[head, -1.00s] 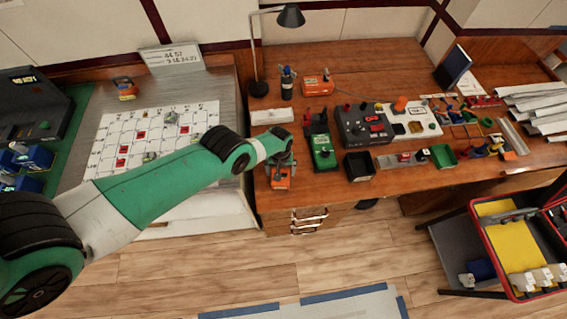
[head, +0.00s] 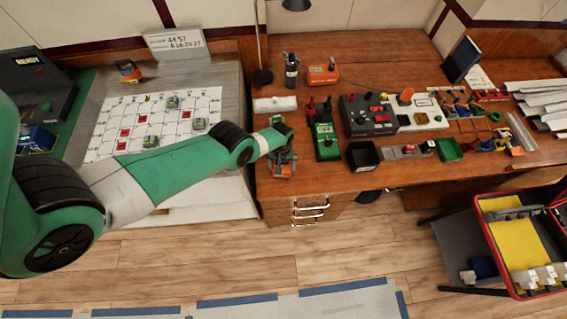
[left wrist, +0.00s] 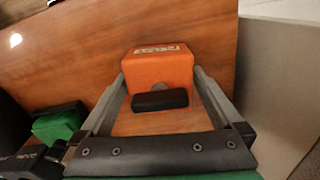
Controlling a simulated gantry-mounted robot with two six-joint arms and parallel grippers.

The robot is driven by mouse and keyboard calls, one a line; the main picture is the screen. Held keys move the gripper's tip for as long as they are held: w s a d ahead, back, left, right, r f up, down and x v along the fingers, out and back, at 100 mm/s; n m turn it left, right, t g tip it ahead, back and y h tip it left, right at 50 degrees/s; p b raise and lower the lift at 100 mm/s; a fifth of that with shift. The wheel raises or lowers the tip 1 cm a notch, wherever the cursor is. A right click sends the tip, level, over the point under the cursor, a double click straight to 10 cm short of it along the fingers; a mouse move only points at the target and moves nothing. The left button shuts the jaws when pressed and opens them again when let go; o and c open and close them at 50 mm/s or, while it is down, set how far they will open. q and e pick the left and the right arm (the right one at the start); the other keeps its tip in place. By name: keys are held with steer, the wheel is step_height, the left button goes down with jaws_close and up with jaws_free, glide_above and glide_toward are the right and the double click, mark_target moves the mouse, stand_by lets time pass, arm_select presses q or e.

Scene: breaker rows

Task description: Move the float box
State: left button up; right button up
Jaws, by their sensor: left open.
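An orange box (left wrist: 158,65) with a pale label on top and a black cylindrical part on its near side lies on the desk in the left wrist view. No readable name shows that it is the float box. My left gripper (left wrist: 160,78) is open, with one finger on each side of the box. Whether the fingers touch it I cannot tell. In the head view the orange box (head: 284,168) sits near the desk's front left corner, partly hidden by my left gripper (head: 282,153). My right gripper is in neither view.
A green device (head: 325,142) and a black open bin (head: 362,156) stand right of the gripper. Another orange box (head: 322,75) is further back. The desk's edges are close to the orange box. Bare wood lies around it.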

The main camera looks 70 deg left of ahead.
arm_select(q)
jaws_close()
stand_by(0.4)
steer(key=shift+a, duration=0.1)
